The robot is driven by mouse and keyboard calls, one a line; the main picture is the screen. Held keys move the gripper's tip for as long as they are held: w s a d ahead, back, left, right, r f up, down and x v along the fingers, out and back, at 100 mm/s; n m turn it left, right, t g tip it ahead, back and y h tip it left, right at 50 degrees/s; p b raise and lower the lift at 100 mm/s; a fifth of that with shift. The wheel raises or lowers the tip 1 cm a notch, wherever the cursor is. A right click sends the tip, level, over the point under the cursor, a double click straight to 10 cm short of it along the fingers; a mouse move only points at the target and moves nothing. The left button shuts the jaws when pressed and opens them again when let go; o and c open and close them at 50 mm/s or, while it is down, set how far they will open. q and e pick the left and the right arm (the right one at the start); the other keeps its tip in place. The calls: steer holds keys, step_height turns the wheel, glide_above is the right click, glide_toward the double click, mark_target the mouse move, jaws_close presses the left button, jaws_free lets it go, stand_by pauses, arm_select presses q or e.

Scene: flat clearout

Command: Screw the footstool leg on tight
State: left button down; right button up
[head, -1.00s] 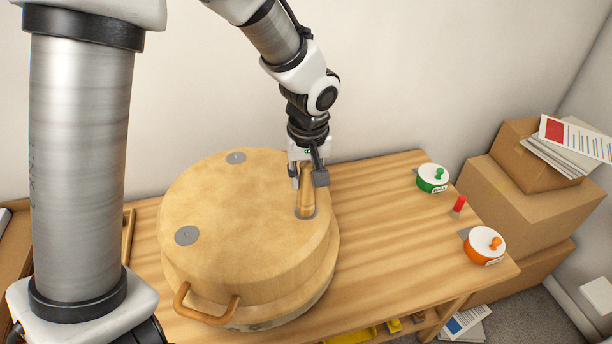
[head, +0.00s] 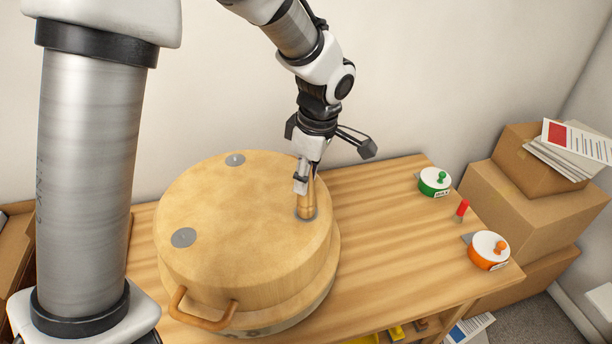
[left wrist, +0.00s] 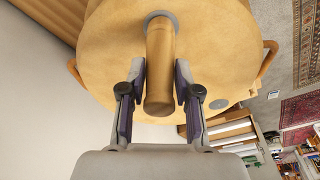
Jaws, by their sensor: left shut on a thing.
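The round wooden footstool (head: 235,215) lies with its underside up on the table. One tapered wooden leg (head: 306,206) stands upright on a grey plate (head: 306,214) at its right edge. Two more grey plates (head: 183,237) (head: 235,160) are bare. My left gripper (head: 305,178) is shut on the upper part of the leg from above. The left wrist view shows the leg (left wrist: 160,70) between both fingers, its base at the plate (left wrist: 160,16). Whether the leg sits flush cannot be told. My right gripper is not in view.
On the table's (head: 385,220) right stand a green lidded round dish (head: 434,182), a small red cylinder (head: 462,208) and an orange lidded dish (head: 489,250). Cardboard boxes (head: 525,205) with papers are stacked beyond. The table between footstool and dishes is clear.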

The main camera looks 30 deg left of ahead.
arm_select(q)
steer(key=shift+s+f, duration=0.15)
steer(key=shift+f, duration=0.05)
steer(key=c, duration=1.2)
jaws_free()
steer(key=shift+n, duration=0.5)
steer(key=o, duration=0.5)
steer(key=shift+c, duration=0.2)
steer(key=shift+w+a+f, duration=0.1)
steer(key=shift+w+a, duration=0.05)
steer(key=shift+w, duration=0.2)
steer(key=shift+s+r, duration=0.1)
steer(key=shift+r, duration=0.2)
step_height(320, 180, up, 11)
steer(key=d, duration=0.1)
steer(key=shift+w+d+r, duration=0.15)
steer(key=shift+w+d, duration=0.2)
steer(key=shift+w, duration=0.05)
